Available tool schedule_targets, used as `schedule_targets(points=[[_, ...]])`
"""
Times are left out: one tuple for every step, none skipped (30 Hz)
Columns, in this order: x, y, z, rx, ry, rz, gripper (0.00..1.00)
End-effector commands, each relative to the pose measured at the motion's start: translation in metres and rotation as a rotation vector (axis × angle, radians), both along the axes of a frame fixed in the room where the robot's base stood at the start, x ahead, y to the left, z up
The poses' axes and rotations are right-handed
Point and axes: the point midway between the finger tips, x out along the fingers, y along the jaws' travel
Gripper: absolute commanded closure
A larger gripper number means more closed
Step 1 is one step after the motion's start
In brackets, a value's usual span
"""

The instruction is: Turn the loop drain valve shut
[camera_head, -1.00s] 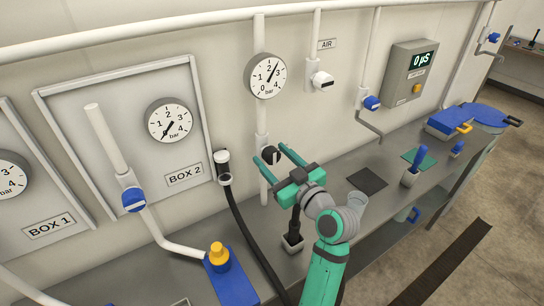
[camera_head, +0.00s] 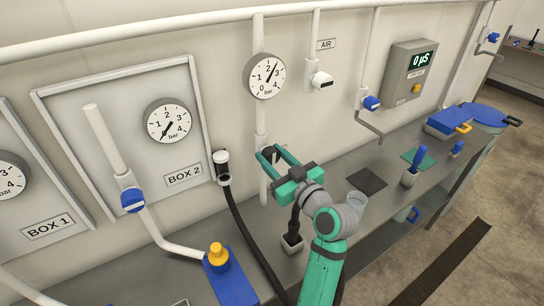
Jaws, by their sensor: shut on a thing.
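My gripper (camera_head: 276,160) is at the white vertical pipe (camera_head: 262,187) below the middle pressure gauge. Its green fingers are shut on a dark valve handle (camera_head: 269,152), which is partly hidden between them. No label readable here names this valve as the loop drain. Other valves show: a blue-handled one (camera_head: 133,200) by BOX 2, a white one with a black mark (camera_head: 321,80) under the AIR sign, a blue one (camera_head: 371,103) above a bent outlet pipe, and a blue one (camera_head: 493,37) at the far right.
The middle gauge (camera_head: 264,76) is above my gripper. A black hose (camera_head: 241,222) hangs left of it from a wall fitting (camera_head: 221,163). A grey holder (camera_head: 292,244) with a dark tool stands on the counter below. A dark mat (camera_head: 367,180) lies to the right.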

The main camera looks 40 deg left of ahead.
Motion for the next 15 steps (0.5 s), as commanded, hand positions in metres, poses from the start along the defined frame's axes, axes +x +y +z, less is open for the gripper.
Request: schedule_targets(points=[[0.0005,-0.0006,0.0,0.009,0.021,-0.001,0.85],[0.0006,-0.0007,0.0,0.015,0.037,-0.001,0.85],[0.0007,-0.0008,-0.0001,0.025,0.061,-0.001,0.85],[0.0008,-0.0009,-0.0001,0.033,0.079,-0.002,0.85],[0.0009,-0.0009,-0.0001,0.041,0.1,-0.002,0.85],[0.001,-0.001,-0.0001,0.054,0.129,-0.002,0.85],[0.0011,-0.001,-0.0001,0.064,0.153,-0.002,0.85],[0.0012,-0.001,-0.0002,0.074,0.178,-0.002,0.85],[0.0013,-0.0011,-0.0001,0.088,0.212,-0.002,0.85],[0.0014,-0.0011,-0.0001,0.098,0.237,-0.002,0.85],[0.0015,-0.0012,-0.0002,0.11,0.264,-0.002,0.85],[0.0016,-0.0012,-0.0002,0.124,0.299,-0.002,0.85],[0.0017,-0.0012,-0.0002,0.135,0.326,-0.002,0.85],[0.0018,-0.0013,-0.0003,0.146,0.352,-0.002,0.85],[0.0019,-0.0013,-0.0003,0.161,0.388,-0.002,0.85]])
